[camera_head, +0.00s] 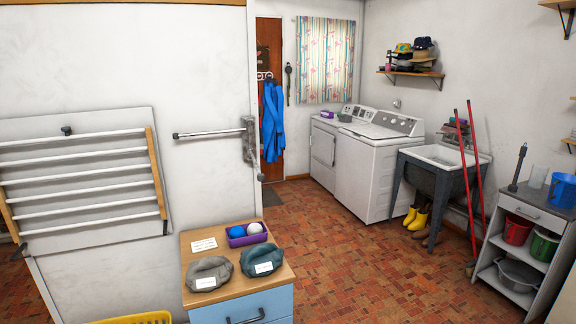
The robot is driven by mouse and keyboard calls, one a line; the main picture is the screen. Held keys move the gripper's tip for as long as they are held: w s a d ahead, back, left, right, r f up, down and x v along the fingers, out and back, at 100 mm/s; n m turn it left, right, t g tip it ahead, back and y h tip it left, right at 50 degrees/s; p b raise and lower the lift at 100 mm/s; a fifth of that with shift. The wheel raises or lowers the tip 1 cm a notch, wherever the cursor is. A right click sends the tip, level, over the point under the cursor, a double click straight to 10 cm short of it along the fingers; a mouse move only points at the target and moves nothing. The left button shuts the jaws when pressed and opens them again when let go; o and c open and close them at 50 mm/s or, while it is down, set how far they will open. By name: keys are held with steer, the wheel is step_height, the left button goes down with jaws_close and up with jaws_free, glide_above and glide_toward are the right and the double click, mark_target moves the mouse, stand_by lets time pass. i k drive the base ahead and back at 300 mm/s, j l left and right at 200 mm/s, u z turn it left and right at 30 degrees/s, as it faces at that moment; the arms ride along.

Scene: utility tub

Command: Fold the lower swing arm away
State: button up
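A metal swing arm (208,133) sticks out to the left from a mottled grey bracket (249,142) near the right edge of the white partition wall. It is roughly level, with a dark tip at its left end. Only one bar shows clearly. I cannot tell whether it is the lower one or whether another lies folded at the bracket. My gripper is not in view.
A rack with white rails (85,171) hangs on the wall at left. A cabinet (238,280) below carries two cloth bags (209,274) (261,260) and a purple tray (246,234). A yellow basket (135,318) is at the bottom edge. The tiled floor (345,255) to the right is clear.

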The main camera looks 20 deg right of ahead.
mark_target(260, 178)
steer(key=k+l, duration=0.1)
steer(key=l, duration=0.55)
steer(key=i+u, duration=0.4)
steer(key=i+l+u, duration=0.15)
steer(key=i+u, duration=0.2)
steer(key=i+l+u, duration=0.4)
steer(key=j, duration=0.1)
